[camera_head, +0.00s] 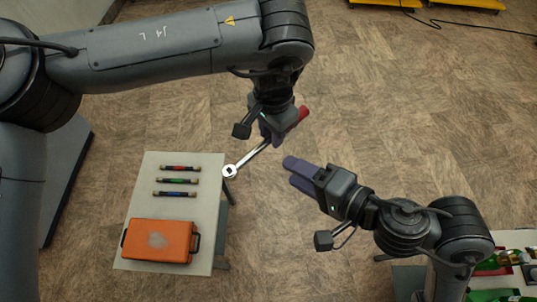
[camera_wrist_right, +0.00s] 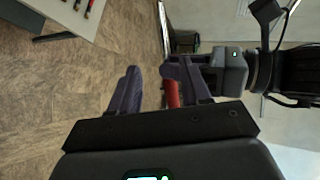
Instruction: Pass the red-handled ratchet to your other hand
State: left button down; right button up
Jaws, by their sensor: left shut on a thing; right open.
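The ratchet has a red handle (camera_head: 303,113) and a silver shaft ending in a round head (camera_head: 229,171) that points down-left. My left gripper (camera_head: 272,138) is shut on the ratchet between handle and head, holding it in the air, and hides part of it. My right gripper (camera_head: 291,173) is open and empty, below and right of the left gripper, apart from the ratchet in the head view. In the right wrist view, the red handle (camera_wrist_right: 172,95) shows partly behind the right-hand finger, close to my left gripper's body (camera_wrist_right: 225,70).
A pale table (camera_head: 148,212) at left holds an orange case (camera_head: 160,241) and several dark, coloured-band cylinders (camera_head: 178,181). The ratchet head is near its right edge. Another table with green and red items (camera_head: 495,262) is at lower right. Open floor lies between.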

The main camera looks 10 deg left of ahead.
jog(key=x, duration=1)
jog(key=shift+a, duration=0.15)
jog(key=shift+f, duration=0.1)
jog(key=shift+c, duration=0.3)
jog(key=c, duration=0.7)
pick_arm(q)
jog(key=shift+r, duration=0.1)
pick_arm(e)
jog(key=shift+f, duration=0.15)
grip_shut()
pick_arm(q)
jog(key=c, duration=1)
grip_release()
jog(key=shift+o, duration=1.1)
